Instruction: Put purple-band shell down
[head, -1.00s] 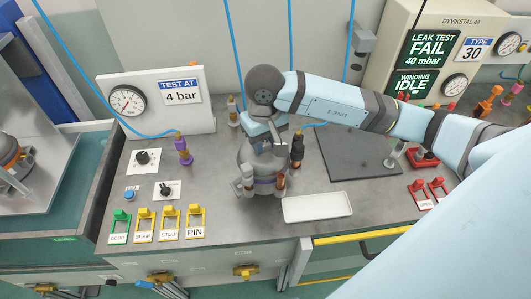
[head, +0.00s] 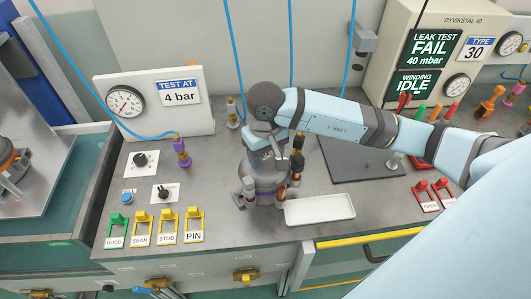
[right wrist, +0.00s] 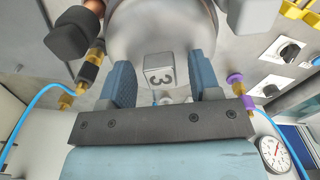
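The purple-band shell (head: 265,188) is a grey upright cylinder with several short fittings round it, left of the white tray on the grey bench. It also fills the top of the right wrist view (right wrist: 165,28). My right gripper (head: 264,150) is above it, pointing down, its fingers shut on the shell's top part. In the right wrist view the two blue fingers (right wrist: 161,88) stand either side of a small block marked 3. I cannot tell whether the shell's base touches the bench. My left gripper is not in view.
The white tray (head: 320,208) lies close right of the shell. A dark plate (head: 362,160) is behind it. A purple-collared fitting (head: 181,152) stands left, beside the gauge panel (head: 155,103). Labelled switches (head: 155,228) line the front left edge. A leak test panel (head: 430,55) reads FAIL.

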